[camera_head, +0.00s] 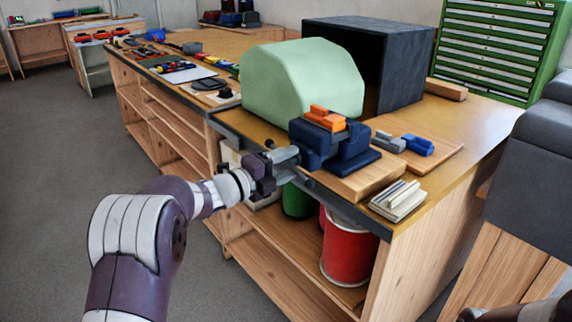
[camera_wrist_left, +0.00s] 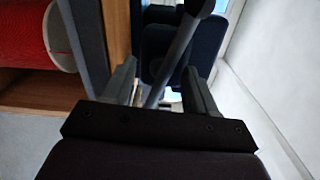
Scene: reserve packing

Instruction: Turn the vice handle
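The dark blue vice (camera_head: 312,143) with orange jaw pieces (camera_head: 325,118) stands on a wooden board at the bench's front edge. Its handle is a thin grey bar, with a knob end (camera_head: 270,143) showing just above my left gripper (camera_head: 281,165). In the left wrist view, the handle bar (camera_wrist_left: 178,50) runs diagonally between the two fingers of my left gripper (camera_wrist_left: 165,88). These fingers are apart, with gaps beside the bar; I cannot tell whether either touches it. A dark part at the lower right of the head view seems to be my right arm; its fingers do not show clearly.
A pale green rounded block (camera_head: 300,80) and a dark open box (camera_head: 385,55) stand behind the vice. Small blue and grey pieces (camera_head: 418,144) lie right of it. A red bucket (camera_head: 346,250) stands on the shelf below the bench top (camera_head: 478,135).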

